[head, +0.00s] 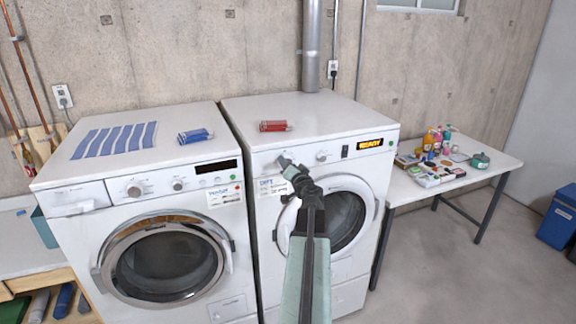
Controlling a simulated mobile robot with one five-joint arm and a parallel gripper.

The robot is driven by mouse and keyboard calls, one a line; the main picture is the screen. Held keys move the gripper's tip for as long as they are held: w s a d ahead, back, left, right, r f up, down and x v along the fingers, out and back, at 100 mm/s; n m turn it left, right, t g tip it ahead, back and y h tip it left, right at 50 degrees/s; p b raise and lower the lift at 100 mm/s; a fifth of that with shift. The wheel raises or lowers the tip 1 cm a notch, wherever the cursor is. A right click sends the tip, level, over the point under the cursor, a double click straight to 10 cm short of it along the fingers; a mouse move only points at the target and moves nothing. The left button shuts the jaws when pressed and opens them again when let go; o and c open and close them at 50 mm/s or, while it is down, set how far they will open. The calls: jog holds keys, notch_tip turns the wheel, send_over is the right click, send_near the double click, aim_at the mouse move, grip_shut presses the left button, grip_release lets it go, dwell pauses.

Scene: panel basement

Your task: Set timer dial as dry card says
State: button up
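The right-hand machine (310,106), apparently the dryer, is white with a lit orange display reading READY (376,143). A round white dial (321,155) shows on its control panel, right of my gripper. A small white card (266,187) with blue print is on its front, left of my gripper; its finer print is too small to read. My gripper (284,162) is at the left part of the panel, its dark fingertips over or just in front of it. The fingers hide what is directly behind them. I cannot tell whether they touch anything or are open or shut.
The left-hand washer (70,203) has a dark display and another card (225,194). Striped blue cloth (115,140), a blue bundle (195,136) and a red bundle (275,126) lie on top. A cluttered table (485,158) stands right; open floor lies before it.

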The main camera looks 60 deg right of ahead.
jog(key=m+y, duration=0.1)
jog(key=m, duration=0.9)
jog(key=shift+d+f+m+p, duration=0.1)
jog(key=shift+d+m+p, duration=0.05)
jog(key=shift+m+p, duration=0.2)
jog(key=shift+m, duration=0.35)
jog(key=o, duration=1.4)
jog(key=shift+c, duration=0.2)
jog(key=shift+s, duration=0.15)
jog(key=v, duration=0.7)
jog(key=shift+s, duration=0.3)
